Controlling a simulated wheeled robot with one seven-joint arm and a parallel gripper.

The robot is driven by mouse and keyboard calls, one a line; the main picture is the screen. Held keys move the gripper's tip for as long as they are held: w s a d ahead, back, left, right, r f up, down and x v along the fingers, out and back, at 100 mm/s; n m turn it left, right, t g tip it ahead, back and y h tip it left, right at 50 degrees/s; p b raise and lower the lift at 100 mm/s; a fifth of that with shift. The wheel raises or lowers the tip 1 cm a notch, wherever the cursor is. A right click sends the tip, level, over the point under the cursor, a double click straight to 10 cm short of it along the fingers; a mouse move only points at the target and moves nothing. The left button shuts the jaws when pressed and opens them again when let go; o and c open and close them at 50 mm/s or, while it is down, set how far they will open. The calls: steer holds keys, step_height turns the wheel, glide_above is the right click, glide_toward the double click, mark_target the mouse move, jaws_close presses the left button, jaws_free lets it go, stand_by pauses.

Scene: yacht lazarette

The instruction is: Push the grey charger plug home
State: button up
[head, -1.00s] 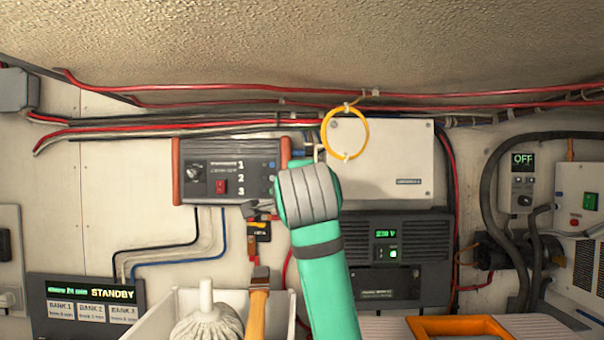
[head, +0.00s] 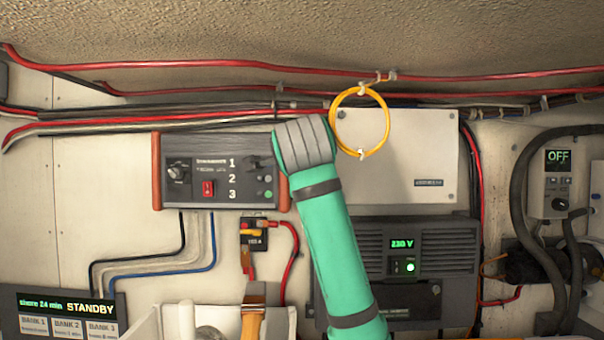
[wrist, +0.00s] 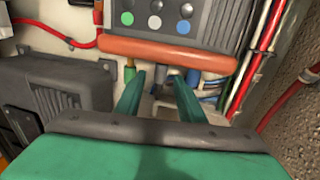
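The charger (head: 220,170) is a dark grey wall box with orange-red end caps, a red switch and the numbers 1, 2, 3. My arm covers part of its right end in the head view and hides my fingertips there. In the wrist view the charger's orange-red end cap (wrist: 165,50) lies just beyond my gripper (wrist: 158,80). My two green fingers stand apart, pointing at the row of connectors along that cap. A pale grey plug (wrist: 160,77) shows between the fingertips. I cannot tell whether the fingers touch it or how deep it sits.
A yellow cable loop (head: 386,122) hangs before the pale box (head: 425,160), close right of my wrist. Red cables (head: 450,79) run above. A dark inverter (head: 450,245) is lower right. A white bin (head: 283,322) with a brush stands below. A fuse holder (head: 253,235) hangs under the charger.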

steer(key=shift+w+a+f, duration=0.1)
steer(key=shift+w+f, duration=0.05)
steer(key=shift+w, duration=0.95)
steer(key=shift+w+a+f, duration=0.1)
steer(key=shift+w+f, duration=0.05)
steer(key=shift+w, duration=0.95)
jaws_close()
